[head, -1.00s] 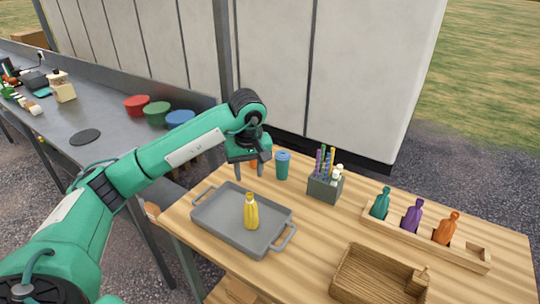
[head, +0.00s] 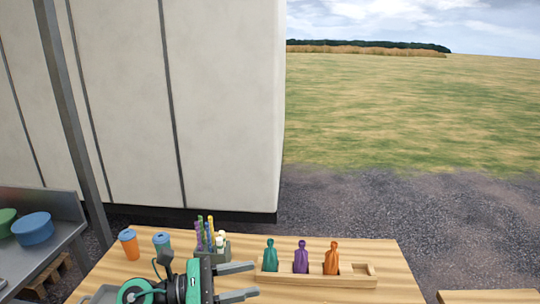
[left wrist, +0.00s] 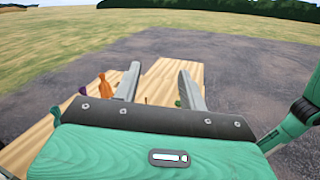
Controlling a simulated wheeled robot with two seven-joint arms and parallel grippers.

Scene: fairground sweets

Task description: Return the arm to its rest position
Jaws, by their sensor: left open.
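My left gripper (head: 255,279) is open and empty, low in the head view, with its fingers pointing right over the near part of the wooden table (head: 385,264). In the left wrist view, the open fingers (left wrist: 159,72) stand apart with nothing between them, and the table (left wrist: 160,88) shows beyond. My right gripper is in neither view.
A wooden rack (head: 318,280) holds a teal bottle (head: 270,256), a purple bottle (head: 301,258) and an orange bottle (head: 331,259). Left of it stand a grey holder (head: 222,254), a blue cup (head: 161,242) and an orange cup (head: 129,245). Gravel (head: 370,205) lies behind.

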